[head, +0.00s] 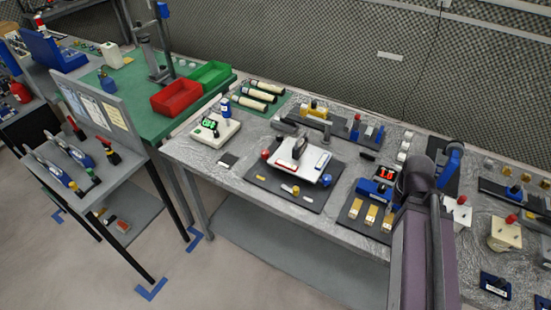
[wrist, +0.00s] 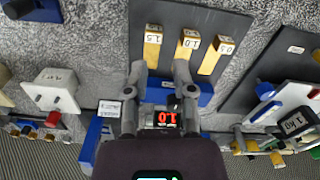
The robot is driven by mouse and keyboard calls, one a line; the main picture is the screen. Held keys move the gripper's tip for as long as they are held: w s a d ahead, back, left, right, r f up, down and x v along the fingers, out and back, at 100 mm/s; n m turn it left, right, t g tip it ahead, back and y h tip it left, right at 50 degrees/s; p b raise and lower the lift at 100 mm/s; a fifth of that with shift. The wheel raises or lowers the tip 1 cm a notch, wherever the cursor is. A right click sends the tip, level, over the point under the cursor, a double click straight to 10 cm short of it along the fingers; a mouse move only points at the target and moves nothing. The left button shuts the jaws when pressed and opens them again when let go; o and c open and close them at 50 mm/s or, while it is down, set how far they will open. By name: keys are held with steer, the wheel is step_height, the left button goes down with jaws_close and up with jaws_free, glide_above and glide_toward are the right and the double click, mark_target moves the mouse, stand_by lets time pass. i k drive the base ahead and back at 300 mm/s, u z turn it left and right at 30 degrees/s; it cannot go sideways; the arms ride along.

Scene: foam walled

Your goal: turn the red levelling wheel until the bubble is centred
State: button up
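The red levelling wheel (head: 265,154) is at the left corner of a white plate (head: 312,166) on a dark mat in the head view. A blue wheel (head: 326,180) is at the plate's front right. In the wrist view part of the white plate (wrist: 288,101) shows at the right edge, with the blue wheel (wrist: 265,90). My gripper (wrist: 160,72) is open and empty, its fingers apart over a blue block with a red display, away from the plate. In the head view my arm hides it.
The blue display block (head: 375,187) and several brass blocks (head: 371,213) lie right of the plate. A white box with a green screen (head: 214,130) stands to its left, cream cylinders (head: 262,92) behind. Small fixtures crowd the bench; its front left strip is clear.

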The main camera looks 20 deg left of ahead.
mark_target(264, 153)
steer(key=z, duration=0.45)
steer(key=k, duration=1.1)
steer(key=u, duration=0.8)
steer(key=i, duration=0.85)
steer(key=z, duration=0.15)
